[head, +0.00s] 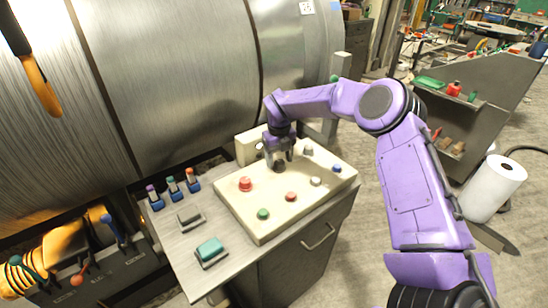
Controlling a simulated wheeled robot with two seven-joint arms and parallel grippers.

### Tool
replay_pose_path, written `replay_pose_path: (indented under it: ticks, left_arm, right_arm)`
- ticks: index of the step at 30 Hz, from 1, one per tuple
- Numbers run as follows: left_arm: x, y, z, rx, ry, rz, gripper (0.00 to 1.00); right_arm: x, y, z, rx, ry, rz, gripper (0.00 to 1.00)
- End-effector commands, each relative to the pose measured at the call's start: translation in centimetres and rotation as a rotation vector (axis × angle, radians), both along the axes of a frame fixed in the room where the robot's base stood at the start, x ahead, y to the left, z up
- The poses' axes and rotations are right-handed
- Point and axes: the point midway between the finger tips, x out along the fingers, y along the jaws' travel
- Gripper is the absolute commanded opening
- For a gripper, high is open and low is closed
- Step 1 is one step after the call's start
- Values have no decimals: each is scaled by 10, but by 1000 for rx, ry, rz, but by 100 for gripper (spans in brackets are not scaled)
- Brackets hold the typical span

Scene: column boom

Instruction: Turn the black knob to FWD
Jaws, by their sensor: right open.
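A cream control panel (262,228) sits on the grey cabinet top. A dark round knob (279,167) is on its upper left part, directly beneath my right gripper (277,158). The gripper points down over this knob and is open; I cannot tell whether its fingers touch the knob. The FWD marking and the knob's pointing direction are too small to read. My left gripper is not in view.
The panel also carries a large red button (245,184), a green button (263,214), a smaller red button (291,196) and grey knobs (316,181). Colored-handled items (171,185) and a teal-topped block (210,250) stand on the cabinet's left side. A large metal drum (180,70) rises behind.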

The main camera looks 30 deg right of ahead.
Motion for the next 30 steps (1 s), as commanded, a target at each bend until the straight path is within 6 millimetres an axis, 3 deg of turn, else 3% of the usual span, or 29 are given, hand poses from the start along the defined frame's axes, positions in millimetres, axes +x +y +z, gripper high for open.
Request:
replay_pose_path:
  ticks: [4,11,16,30]
  left_arm:
    - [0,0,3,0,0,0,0]
    - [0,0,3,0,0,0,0]
    - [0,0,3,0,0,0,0]
    - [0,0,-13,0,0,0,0]
  right_arm:
    - [0,0,-11,0,0,-1,65]
    - [0,0,-12,1,0,-1,65]
    - [0,0,-12,1,-1,-1,9]
    - [0,-1,-15,2,-3,-98,9]
